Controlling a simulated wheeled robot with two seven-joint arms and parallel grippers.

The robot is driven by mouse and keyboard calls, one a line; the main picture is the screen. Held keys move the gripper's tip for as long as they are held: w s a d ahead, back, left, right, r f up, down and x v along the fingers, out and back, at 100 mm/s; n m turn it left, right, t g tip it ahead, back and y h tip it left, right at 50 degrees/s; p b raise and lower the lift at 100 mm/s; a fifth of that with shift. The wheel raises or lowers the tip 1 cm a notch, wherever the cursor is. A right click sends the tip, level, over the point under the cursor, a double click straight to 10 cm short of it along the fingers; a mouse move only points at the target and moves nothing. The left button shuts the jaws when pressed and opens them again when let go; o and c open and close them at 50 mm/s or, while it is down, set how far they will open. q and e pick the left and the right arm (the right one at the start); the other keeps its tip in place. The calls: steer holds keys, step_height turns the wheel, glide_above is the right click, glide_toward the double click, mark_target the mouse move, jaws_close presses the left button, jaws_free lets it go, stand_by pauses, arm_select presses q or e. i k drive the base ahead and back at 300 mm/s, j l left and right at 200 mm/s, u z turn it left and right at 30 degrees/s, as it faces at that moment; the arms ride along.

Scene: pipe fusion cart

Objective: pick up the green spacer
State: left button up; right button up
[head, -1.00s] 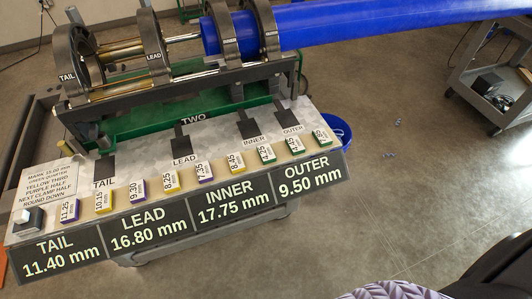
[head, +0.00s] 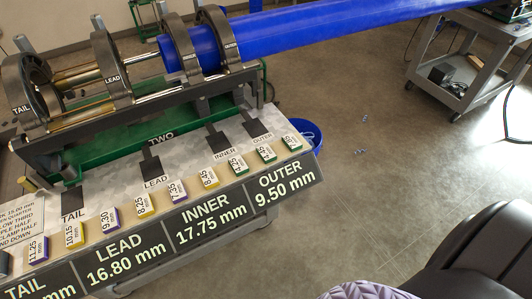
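Three green spacers stand in the row of small labelled blocks on the cart's front shelf in the head view. One green spacer (head: 236,166) sits left of the other two, a second (head: 264,154) is in the middle, and a third (head: 291,142) is at the right end of the row. Their number labels are small and hard to read. No gripper shows in this view, so the state of both is hidden.
Yellow spacers (head: 144,206) and purple spacers (head: 178,191) fill the row's left part. The OUTER sign (head: 285,190) fronts the shelf. Behind are clamp rings (head: 117,75) and a blue pipe (head: 300,30). A blue bucket (head: 308,131) and grey trolley (head: 450,70) stand right.

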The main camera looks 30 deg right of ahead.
mark_target(291, 142)
steer(key=l+z, duration=0.1)
steer(key=z, duration=0.25)
steer(key=l+z, duration=0.1)
steer(key=z, duration=0.2)
steer(key=k+l+z, duration=0.1)
steer(key=z, duration=0.25)
